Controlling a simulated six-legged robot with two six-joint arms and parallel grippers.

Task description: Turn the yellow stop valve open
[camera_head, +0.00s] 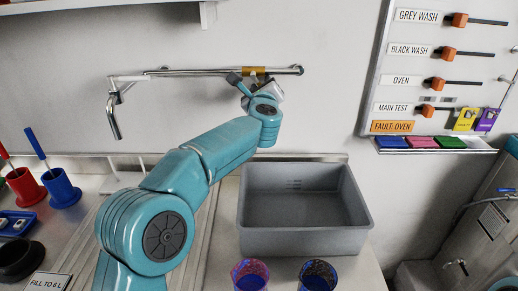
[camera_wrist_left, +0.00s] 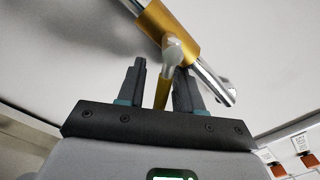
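The yellow stop valve (camera_head: 254,71) sits on the metal pipe along the back wall, above the grey basin. In the left wrist view its yellow body (camera_wrist_left: 157,22) is around the pipe, and a narrow yellow lever (camera_wrist_left: 162,91) comes down from a pale round stem. My left gripper (camera_head: 238,80) is at the valve. In the left wrist view my left gripper (camera_wrist_left: 161,66) is open, with one finger on each side of the lever. Gaps show between the lever and the fingers. In the head view the gripper hides the lever. My right gripper is not in view.
The pipe (camera_head: 200,72) ends on the left in a downward spout (camera_head: 114,118). The grey basin (camera_head: 300,241) stands below the valve, with two cups in front. A labelled board (camera_head: 440,62) hangs at the right. Red and blue holders (camera_head: 61,188) stand at the left.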

